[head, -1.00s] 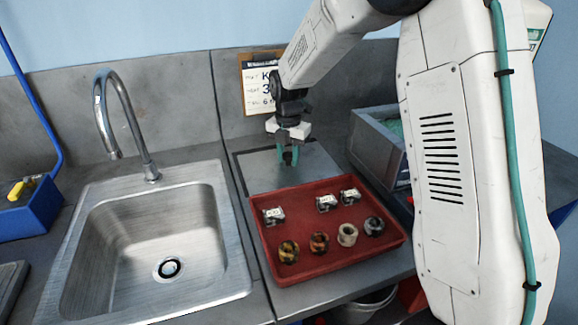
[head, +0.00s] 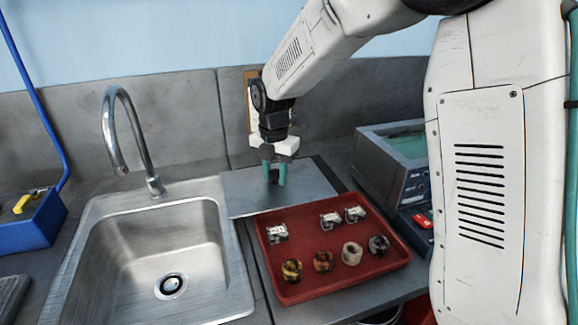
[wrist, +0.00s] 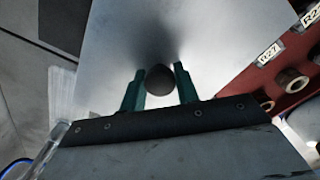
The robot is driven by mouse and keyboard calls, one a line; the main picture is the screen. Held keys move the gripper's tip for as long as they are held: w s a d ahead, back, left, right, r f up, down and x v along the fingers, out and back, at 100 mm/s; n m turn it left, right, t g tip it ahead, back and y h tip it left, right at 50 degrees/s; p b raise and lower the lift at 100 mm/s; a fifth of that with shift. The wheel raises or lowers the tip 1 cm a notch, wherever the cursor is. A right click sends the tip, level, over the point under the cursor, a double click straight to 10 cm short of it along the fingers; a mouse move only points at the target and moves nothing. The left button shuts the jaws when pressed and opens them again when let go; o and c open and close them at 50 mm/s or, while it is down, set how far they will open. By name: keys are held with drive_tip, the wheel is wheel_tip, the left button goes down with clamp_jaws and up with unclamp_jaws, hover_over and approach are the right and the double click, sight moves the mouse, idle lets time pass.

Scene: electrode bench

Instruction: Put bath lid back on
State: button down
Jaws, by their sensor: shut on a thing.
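The bath lid (head: 235,190) is a flat grey metal plate with a dark round knob, which shows in the wrist view (wrist: 160,80). My gripper (head: 274,178) is shut on the knob, with a teal finger on each side of it. The plate appears lifted off the bench and covers part of the sink's right rear corner and a dark patch of bench. The bath (head: 408,146) is a grey box at the right, uncovered, with a teal inside. My arm hides part of its right side.
A red tray (head: 335,285) stands in front of the lid, holding several labelled small blocks and several ring-shaped pieces. A steel sink (head: 150,250) with a tall faucet (head: 135,130) is at the left. A blue box (head: 38,225) stands at the far left.

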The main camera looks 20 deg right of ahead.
sight(256, 199)
drive_tip(key=s+a, duration=0.1)
drive_tip(key=a, duration=0.1)
drive_tip(key=s+a, duration=0.2)
drive_tip(key=s+a+r, duration=0.1)
drive_tip(key=a, duration=0.1)
drive_tip(key=shift+s+a, duration=0.1)
drive_tip(key=shift+s, duration=0.3)
drive_tip(key=shift+r, duration=1.65)
